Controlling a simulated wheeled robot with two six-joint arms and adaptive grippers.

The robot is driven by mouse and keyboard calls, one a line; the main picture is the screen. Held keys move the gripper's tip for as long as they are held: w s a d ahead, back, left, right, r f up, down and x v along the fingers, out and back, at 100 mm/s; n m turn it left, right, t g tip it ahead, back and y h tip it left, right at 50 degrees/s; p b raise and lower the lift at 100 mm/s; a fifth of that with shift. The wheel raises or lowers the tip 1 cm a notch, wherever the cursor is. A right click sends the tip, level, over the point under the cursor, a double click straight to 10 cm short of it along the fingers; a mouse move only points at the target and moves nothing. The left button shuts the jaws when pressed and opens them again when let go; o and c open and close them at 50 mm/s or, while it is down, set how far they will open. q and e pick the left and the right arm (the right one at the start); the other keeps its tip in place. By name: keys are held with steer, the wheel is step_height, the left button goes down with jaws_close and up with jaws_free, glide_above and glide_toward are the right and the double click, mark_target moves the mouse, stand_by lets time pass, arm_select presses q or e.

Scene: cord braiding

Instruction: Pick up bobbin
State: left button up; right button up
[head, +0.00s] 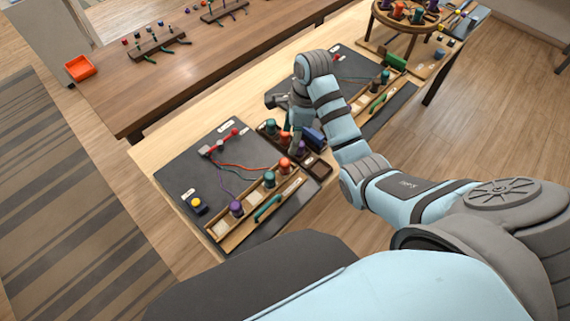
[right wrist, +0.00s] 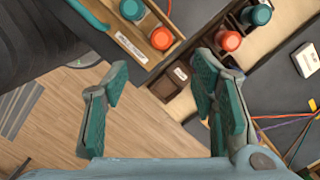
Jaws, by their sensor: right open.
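My right gripper (head: 297,136) is open over the dark wooden bobbin rack in the head view. In the right wrist view its two teal-padded fingers (right wrist: 160,70) stand wide apart with nothing between them. An orange bobbin (head: 284,137) and a teal bobbin (head: 270,127) stand in the rack; an orange one (right wrist: 228,40) and a teal one (right wrist: 257,15) show beyond the fingertips in the wrist view. A purple bobbin (head: 300,147) is partly hidden by the gripper. A light wooden tray in front holds another orange bobbin (head: 285,164), a teal one (head: 269,179) and a purple one (head: 236,208).
The dark mat (head: 180,165) carries red and purple cords and a yellow-topped piece (head: 196,203). A second workstation lies farther right, with a round stand (head: 405,17) beyond. A brown table with an orange tray (head: 80,68) stands behind.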

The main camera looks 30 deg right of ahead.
mark_target(285, 161)
steer(key=f, duration=0.4)
steer(key=a+f, duration=0.1)
steer(key=f, duration=0.4)
steer(key=w+a+f+b, duration=0.1)
steer(key=f, duration=0.3)
steer(key=shift+w+f, duration=0.1)
steer(key=shift+f, duration=0.2)
steer(key=shift+r, duration=0.1)
jaws_close()
steer(key=shift+r, duration=0.1)
